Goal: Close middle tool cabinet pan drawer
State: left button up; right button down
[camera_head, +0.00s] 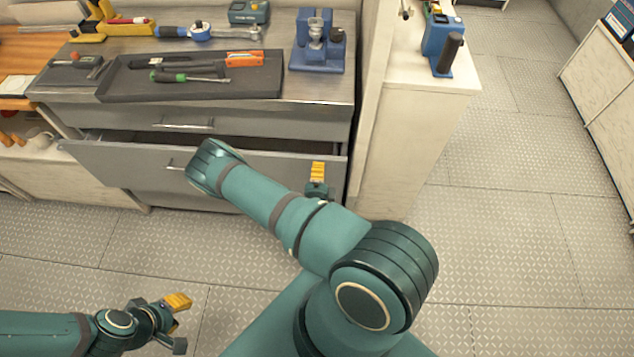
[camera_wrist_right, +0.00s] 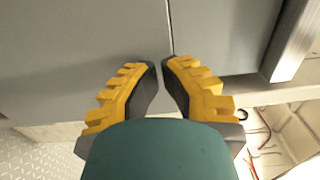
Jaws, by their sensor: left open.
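The tool cabinet (camera_head: 330,110) has a steel top and grey drawers. Its upper drawer (camera_head: 255,122) sits flush. The drawer below it (camera_head: 125,170) is pulled out, with a dark gap above its front and a bar handle left of centre. My right arm crosses in front of this drawer. My right gripper (camera_head: 317,172) is at the drawer's right end; in the right wrist view its yellow fingertips (camera_wrist_right: 161,68) are together, empty, facing grey panels (camera_wrist_right: 85,50) with a thin seam. Contact cannot be told. My left gripper (camera_head: 179,323) is open and empty above the floor, lower left.
A dark tray (camera_head: 115,88) with hand tools lies on the cabinet top, beside a blue vise-like device (camera_head: 318,45). A pale counter (camera_head: 400,130) stands right of the cabinet. Patterned floor (camera_head: 510,210) is clear to the right.

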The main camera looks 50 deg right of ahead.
jog(key=shift+w+d, duration=0.35)
jog(key=shift+d, duration=0.1)
